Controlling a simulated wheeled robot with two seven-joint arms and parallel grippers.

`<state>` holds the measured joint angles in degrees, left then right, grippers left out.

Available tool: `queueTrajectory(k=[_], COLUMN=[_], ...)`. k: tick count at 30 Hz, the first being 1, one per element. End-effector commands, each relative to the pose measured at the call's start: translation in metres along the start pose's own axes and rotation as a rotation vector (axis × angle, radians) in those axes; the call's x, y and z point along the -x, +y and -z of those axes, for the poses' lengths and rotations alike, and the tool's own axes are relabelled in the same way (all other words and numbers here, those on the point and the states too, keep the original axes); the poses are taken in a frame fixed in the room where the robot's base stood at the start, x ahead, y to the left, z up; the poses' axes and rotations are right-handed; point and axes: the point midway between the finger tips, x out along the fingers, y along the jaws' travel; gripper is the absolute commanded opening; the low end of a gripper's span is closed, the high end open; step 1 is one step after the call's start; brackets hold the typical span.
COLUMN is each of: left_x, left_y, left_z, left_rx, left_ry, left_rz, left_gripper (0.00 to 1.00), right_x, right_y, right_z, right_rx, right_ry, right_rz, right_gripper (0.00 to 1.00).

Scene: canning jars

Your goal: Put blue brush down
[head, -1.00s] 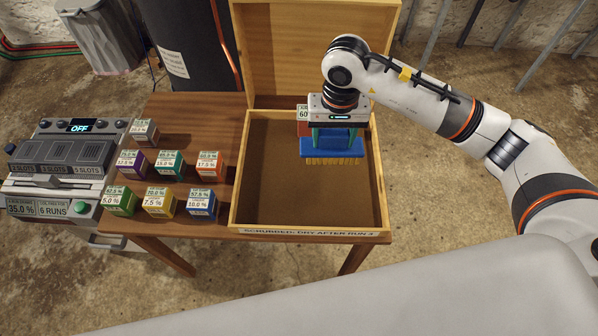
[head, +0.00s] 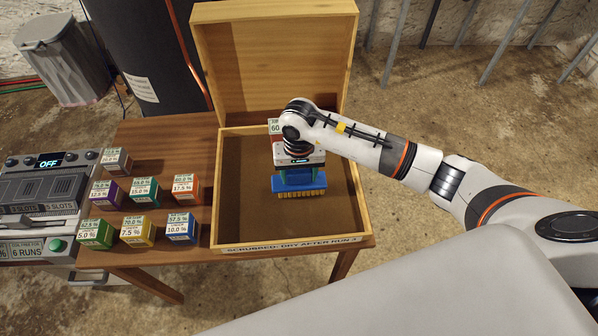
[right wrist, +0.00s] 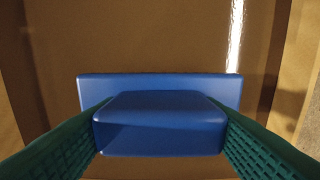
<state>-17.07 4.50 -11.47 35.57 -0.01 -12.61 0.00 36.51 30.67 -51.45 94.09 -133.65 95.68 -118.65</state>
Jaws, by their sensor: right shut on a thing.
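The blue brush (head: 299,184) has a blue block and yellowish bristles pointing down. My right gripper (head: 299,173) is shut on its blue grip, with a green finger on either side. The right wrist view shows the brush (right wrist: 160,125) level between both green fingers. The brush is inside the outline of an open wooden box (head: 217,195) with a brown floor. I cannot tell whether the bristles touch that floor. My left gripper is not in view.
A red labelled block (head: 273,128) is partly hidden behind my right gripper. Several coloured labelled cubes, such as a yellow one (head: 137,232), stand on the wooden table (head: 150,258) left of the box. The box's raised lid (head: 270,60) stands behind. The box floor around the brush is clear.

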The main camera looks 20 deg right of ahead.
Motion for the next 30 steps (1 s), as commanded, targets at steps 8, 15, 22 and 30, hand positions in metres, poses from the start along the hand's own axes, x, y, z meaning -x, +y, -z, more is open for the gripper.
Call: queueTrajectory(k=[8, 15, 22, 30], left_x=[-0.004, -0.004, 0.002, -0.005], left_y=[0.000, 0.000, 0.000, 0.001], left_z=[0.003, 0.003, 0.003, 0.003], left_rx=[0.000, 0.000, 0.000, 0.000], left_ry=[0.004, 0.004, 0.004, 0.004], left_rz=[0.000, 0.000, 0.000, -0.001], left_gripper=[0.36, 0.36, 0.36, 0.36], right_x=[-0.003, -0.002, 0.003, 0.051], right_y=[0.000, 0.000, 0.000, 0.000], right_z=[0.000, 0.000, 0.000, -0.002], right_rx=[0.000, 0.000, 0.000, 0.002], right_ry=[0.000, 0.000, 0.001, -0.007], right_rz=[0.000, 0.000, 0.000, -0.001], right_gripper=[0.65, 0.81, 0.81, 0.81])
